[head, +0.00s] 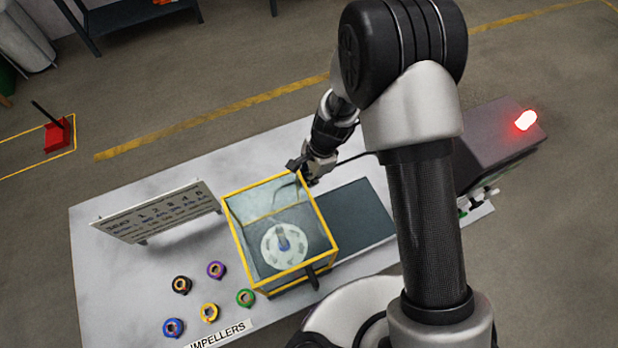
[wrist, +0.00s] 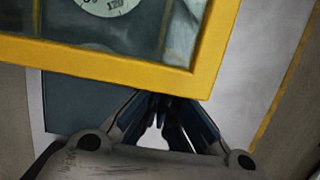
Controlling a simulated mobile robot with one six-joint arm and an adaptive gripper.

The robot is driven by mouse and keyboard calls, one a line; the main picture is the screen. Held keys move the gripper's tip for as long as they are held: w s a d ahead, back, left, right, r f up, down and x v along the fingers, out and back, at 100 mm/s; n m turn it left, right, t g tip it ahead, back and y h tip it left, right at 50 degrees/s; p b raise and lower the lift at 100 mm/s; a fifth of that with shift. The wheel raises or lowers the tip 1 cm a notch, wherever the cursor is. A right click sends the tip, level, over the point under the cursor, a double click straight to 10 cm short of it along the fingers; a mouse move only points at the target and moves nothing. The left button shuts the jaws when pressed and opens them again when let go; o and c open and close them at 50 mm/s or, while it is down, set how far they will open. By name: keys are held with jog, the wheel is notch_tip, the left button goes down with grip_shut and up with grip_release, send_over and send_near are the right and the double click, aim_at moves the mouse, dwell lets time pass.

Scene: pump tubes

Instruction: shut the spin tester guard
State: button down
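The spin tester guard (head: 328,222) is a clear box with yellow-framed edges, on the table in the head view. A pale round disc (head: 270,248) with a blue-grey centre shows through it. I cannot tell from its pose whether the guard is fully shut. A black handle (head: 314,279) sticks out at its near right side. My gripper (head: 302,171) is at the guard's far right corner. In the wrist view the guard's yellow frame (wrist: 110,64) crosses in front of my gripper (wrist: 161,98). The dark fingers converge and look shut, with nothing seen between them; their tips are partly hidden.
Several coloured impellers (head: 210,312) lie at the front left, by the IMPELLERS label (head: 218,335). A seat chart board (head: 155,212) stands left of the guard. A dark flat panel (head: 358,215) lies right of it. A red lamp (head: 525,120) glows at far right.

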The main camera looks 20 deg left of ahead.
jog(key=w+d+r+p, duration=0.1)
jog(key=w+d+r, duration=0.1)
jog(key=r, duration=0.3)
jog(key=w+d+r+p, duration=0.2)
jog(key=r, duration=0.2)
jog(key=shift+w+d+r, duration=0.25)
jog(key=shift+r, duration=0.1)
jog(key=shift+r, duration=0.1)
jog(key=s+d+r+n+t, duration=0.1)
jog(key=d+r+n+t, duration=0.1)
jog(key=d+r, duration=0.6)
jog(key=s+d+r+n+t, duration=0.1)
jog(key=d+r+n, duration=0.3)
jog(key=r, duration=0.9)
jog(key=s+d+r+n+t+h, duration=0.1)
jog(key=s+d+r, duration=0.2)
jog(key=s+d, duration=0.3)
jog(key=s+d+r+n+t+h+b, duration=0.1)
jog(key=s+d+r+n+t, duration=0.1)
jog(key=s+d+r, duration=0.2)
jog(key=shift+s+d+t, duration=0.3)
jog(key=shift+s+d, duration=1.05)
jog(key=shift+s, duration=0.65)
